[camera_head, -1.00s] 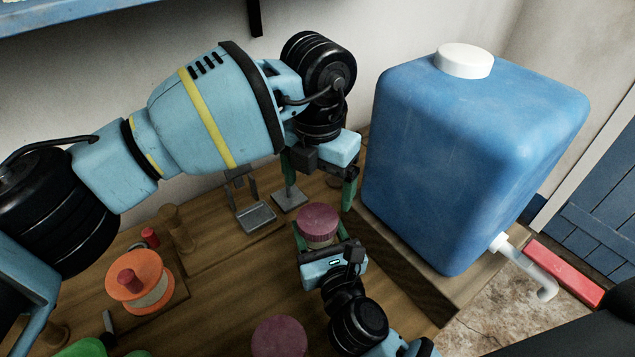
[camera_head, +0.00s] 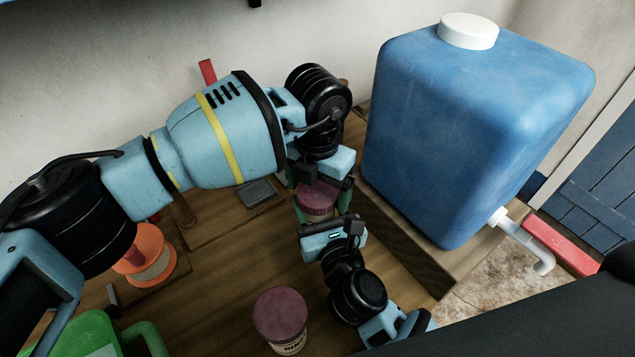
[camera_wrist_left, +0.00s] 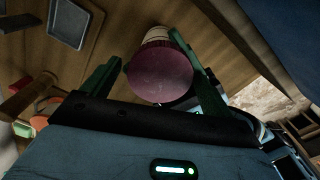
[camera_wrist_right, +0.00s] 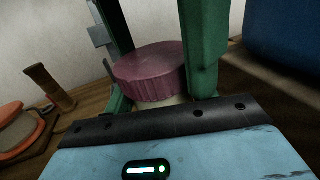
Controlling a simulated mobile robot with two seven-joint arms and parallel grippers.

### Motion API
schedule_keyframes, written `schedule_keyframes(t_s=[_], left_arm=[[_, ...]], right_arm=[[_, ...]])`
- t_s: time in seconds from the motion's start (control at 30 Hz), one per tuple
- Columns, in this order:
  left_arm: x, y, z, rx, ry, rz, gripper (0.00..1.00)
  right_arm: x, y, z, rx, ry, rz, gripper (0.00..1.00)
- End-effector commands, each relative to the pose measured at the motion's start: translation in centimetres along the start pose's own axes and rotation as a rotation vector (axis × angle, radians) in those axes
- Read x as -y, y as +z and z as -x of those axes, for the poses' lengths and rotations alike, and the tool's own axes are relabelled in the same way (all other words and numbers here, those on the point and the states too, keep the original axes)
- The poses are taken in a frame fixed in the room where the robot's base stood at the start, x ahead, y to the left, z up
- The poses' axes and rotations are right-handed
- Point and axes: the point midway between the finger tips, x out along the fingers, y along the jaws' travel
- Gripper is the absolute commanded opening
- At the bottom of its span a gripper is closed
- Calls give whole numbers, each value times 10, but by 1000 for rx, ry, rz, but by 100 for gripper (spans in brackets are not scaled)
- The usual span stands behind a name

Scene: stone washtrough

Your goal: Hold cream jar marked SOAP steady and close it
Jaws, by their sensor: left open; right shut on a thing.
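A cream jar with a ribbed purple lid on top (camera_head: 317,197) stands at the right of the wooden bench; its label is hidden. The lid (camera_wrist_right: 150,68) and a strip of cream body (camera_wrist_right: 162,101) show in the right wrist view. My right gripper (camera_head: 322,222) is shut on the jar body from the near side. My left gripper (camera_wrist_left: 150,60) points down from above, open, its green fingers on either side of the lid. I cannot tell whether a finger touches it. In the head view, the left wrist partly covers the lid.
A second purple-lidded jar (camera_head: 281,314) stands nearer, its label unreadable. A large blue water container (camera_head: 470,130) with a tap is close on the right. An orange spool (camera_head: 150,257) and a green can (camera_head: 85,335) are at left.

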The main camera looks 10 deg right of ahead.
Motion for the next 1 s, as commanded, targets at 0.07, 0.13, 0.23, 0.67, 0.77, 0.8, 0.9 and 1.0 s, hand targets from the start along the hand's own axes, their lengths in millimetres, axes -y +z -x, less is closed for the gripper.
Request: schedule_keyframes(t_s=[0.07, 0.13, 0.23, 0.67, 0.77, 0.8, 0.9, 1.0], left_arm=[[0, 0, 0, 0, 0, 0, 86], [0, 0, 0, 0, 0, 0, 78], [0, 0, 0, 0, 0, 0, 65], [0, 0, 1, 2, 2, -150, 41], [0, 0, 1, 1, 0, -150, 41], [0, 0, 1, 1, 0, -150, 41], [0, 0, 1, 1, 0, -149, 79], [0, 0, 1, 1, 0, -149, 92]], right_arm=[[0, 0, 0, 0, 0, 0, 0], [0, 0, 0, 0, 0, 0, 0], [0, 0, 0, 0, 0, 0, 0], [0, 0, 0, 0, 0, 0, 0], [0, 0, 0, 0, 0, 0, 0], [0, 0, 0, 0, 0, 0, 0], [0, 0, 0, 0, 0, 0, 0], [0, 0, 0, 0, 0, 0, 0]])
